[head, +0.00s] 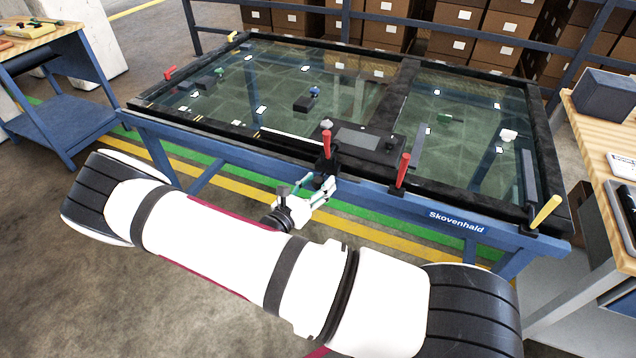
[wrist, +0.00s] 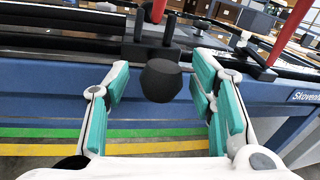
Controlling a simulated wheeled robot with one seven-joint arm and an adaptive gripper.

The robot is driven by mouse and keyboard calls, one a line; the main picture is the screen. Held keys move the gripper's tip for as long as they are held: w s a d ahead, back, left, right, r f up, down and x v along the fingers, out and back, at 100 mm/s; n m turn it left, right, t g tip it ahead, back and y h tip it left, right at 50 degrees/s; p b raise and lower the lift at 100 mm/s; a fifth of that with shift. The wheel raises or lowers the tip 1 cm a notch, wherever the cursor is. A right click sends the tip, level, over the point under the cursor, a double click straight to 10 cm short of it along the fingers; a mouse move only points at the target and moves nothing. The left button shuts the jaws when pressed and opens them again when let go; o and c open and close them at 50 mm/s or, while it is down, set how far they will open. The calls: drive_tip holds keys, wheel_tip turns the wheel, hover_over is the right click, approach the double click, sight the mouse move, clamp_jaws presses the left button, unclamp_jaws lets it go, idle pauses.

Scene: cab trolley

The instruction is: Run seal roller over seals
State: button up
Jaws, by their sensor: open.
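A black-framed glass panel (head: 350,183) lies on a blue trolley; dark seal strips appear to run along its edges. My gripper (head: 320,186) is at the trolley's front edge, just below a red-handled clamp (head: 326,143). In the wrist view my gripper (wrist: 160,84) is open, its teal pads either side of a rounded black knob (wrist: 160,80) under the clamp's black body (wrist: 155,50). I cannot tell whether the pads touch the knob; it looks free. I cannot make out for sure which object is the seal roller.
Another red-handled clamp (head: 403,170) and a yellow-handled one (head: 545,212) stand along the front edge. A dark flat device (head: 360,140) lies on the glass. A small bench (head: 40,45) stands left, a wooden bench (head: 590,130) right. Boxes (head: 455,18) fill the back behind a rail.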

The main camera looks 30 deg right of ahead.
drive_tip(key=v, duration=1.1)
drive_tip(key=shift+a, duration=0.25)
drive_tip(key=shift+s+r, duration=0.1)
drive_tip(key=shift+s, duration=0.05)
